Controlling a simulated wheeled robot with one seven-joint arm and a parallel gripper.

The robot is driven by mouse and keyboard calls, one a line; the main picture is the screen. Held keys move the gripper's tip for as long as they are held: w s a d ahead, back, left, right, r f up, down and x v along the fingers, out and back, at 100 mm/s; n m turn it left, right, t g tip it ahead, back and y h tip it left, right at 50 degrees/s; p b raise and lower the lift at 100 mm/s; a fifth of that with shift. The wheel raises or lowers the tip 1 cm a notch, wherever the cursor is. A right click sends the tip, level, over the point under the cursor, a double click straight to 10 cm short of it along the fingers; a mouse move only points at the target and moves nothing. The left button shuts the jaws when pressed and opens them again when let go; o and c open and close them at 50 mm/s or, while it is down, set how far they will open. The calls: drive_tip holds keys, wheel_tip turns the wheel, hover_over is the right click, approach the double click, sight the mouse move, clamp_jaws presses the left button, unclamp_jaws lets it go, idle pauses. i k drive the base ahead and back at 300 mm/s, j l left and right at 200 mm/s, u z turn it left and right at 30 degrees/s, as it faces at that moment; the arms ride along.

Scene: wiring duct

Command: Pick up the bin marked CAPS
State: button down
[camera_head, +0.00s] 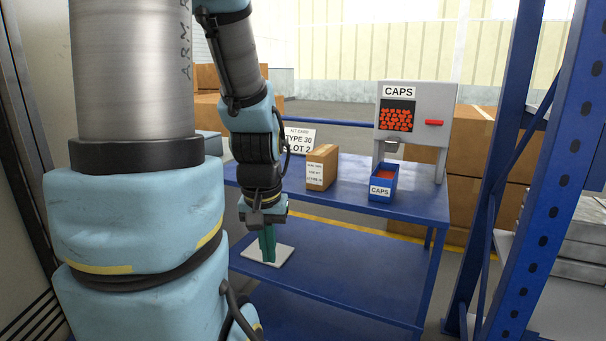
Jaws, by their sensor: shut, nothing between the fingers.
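The bin marked CAPS (382,187) is a small blue open box with a white label on its front. It stands upright on the upper blue shelf, and red content shows inside it. My gripper (268,258) points down in front of the shelf, to the left of the bin and lower in the picture. Its green fingers are closed together with nothing between them. It is well apart from the bin.
A grey dispenser (419,122) labelled CAPS, with red caps in its window, stands behind the bin. A cardboard box (321,168) and a white card (300,137) stand left of it. A white plate (281,256) lies on the lower shelf (340,285). A blue upright (530,160) rises at right.

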sight(384, 181)
drive_tip(key=u, duration=0.9)
drive_tip(key=k+l+u, duration=0.8)
drive_tip(key=k+l, duration=0.25)
